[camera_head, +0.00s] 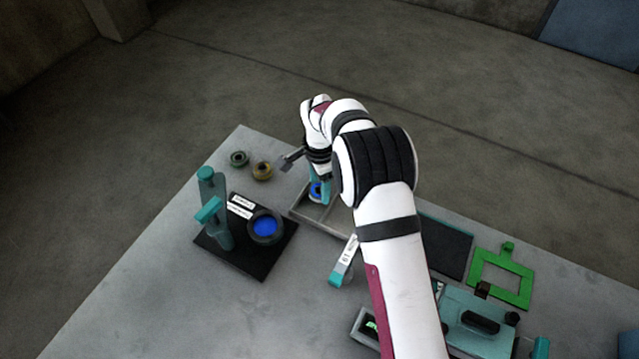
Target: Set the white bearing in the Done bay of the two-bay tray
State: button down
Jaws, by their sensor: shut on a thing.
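My gripper (320,190) reaches down at the left end of the grey two-bay tray (337,228), its teal fingers low over that end. It is shut on a small white ring with a blue middle (315,192), which I take for the white bearing. The ring looks inside the tray's outline; I cannot tell whether it touches the floor. My arm hides the right part of the tray, and I cannot read any bay label.
A dark green ring (239,158) and a yellow ring (262,171) lie to the left. A black-based stand with teal parts (215,214) holds a dark ring around a blue disc (265,227). A green frame (527,288) and a teal box (462,304) lie at right.

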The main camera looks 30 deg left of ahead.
jog(key=shift+f, duration=0.3)
jog(key=shift+c, duration=0.9)
grip_release()
jog(key=shift+c, duration=1.2)
jog(key=shift+o, duration=0.9)
jog(key=shift+r, duration=3.5)
notch_tip(320, 180, up, 4)
